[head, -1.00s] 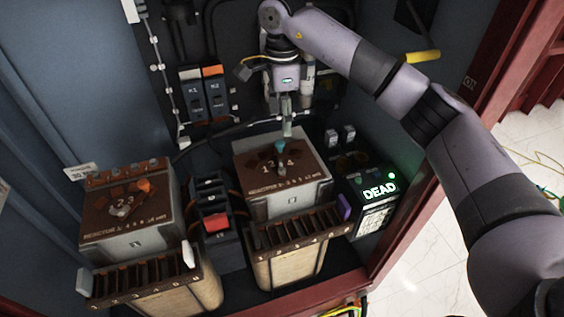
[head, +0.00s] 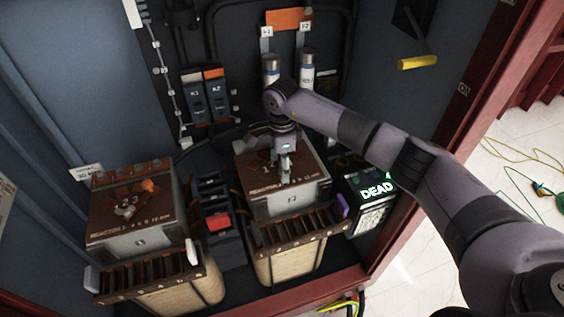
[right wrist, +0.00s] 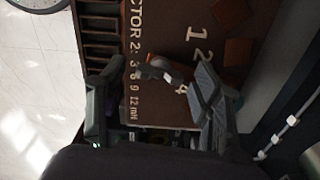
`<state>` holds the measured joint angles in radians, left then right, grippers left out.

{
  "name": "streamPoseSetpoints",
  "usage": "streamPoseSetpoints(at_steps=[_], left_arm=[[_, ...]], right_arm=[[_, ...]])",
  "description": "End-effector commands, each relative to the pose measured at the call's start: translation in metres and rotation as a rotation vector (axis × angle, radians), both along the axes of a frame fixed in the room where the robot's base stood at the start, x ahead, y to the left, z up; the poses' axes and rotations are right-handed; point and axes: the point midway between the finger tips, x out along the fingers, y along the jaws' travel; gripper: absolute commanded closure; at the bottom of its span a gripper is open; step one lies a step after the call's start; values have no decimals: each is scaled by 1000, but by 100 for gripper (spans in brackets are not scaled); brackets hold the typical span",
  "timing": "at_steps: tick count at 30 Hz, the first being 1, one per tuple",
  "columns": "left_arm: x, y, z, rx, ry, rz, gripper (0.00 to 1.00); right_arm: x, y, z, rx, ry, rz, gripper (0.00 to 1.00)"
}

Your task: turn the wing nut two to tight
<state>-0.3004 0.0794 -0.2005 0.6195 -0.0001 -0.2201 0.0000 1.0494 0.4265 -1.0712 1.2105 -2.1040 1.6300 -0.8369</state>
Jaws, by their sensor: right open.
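The right reactor box (head: 310,196), marked REACTOR 2 in the right wrist view (right wrist: 148,25), has a brown top with numbers. My right gripper (head: 285,178) points down over this top. In the right wrist view its fingers (right wrist: 158,100) are apart, one on each side of a small grey and reddish wing nut (right wrist: 160,70). I cannot tell whether either finger touches it. In the head view the gripper hides this nut. My left gripper is out of view.
Slotted terminal strips (head: 300,232) stand in front of the boxes. A switch with a red part (head: 218,222) is between them. A lit DEAD indicator (head: 377,190) is close on the right. Upright cylinders (head: 307,70) and the cabinet's back wall are behind my arm.

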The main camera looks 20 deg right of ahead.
Motion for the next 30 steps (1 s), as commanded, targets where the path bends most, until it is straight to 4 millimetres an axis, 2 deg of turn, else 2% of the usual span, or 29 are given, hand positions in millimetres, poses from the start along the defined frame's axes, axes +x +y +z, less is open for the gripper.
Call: streamPoseSetpoints(at_steps=[6,27,30], left_arm=[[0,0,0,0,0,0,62],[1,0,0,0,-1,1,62],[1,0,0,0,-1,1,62]], right_arm=[[0,0,0,0,0,0,41],[0,0,0,0,1,0,87],[0,0,0,0,1,-2,88]])
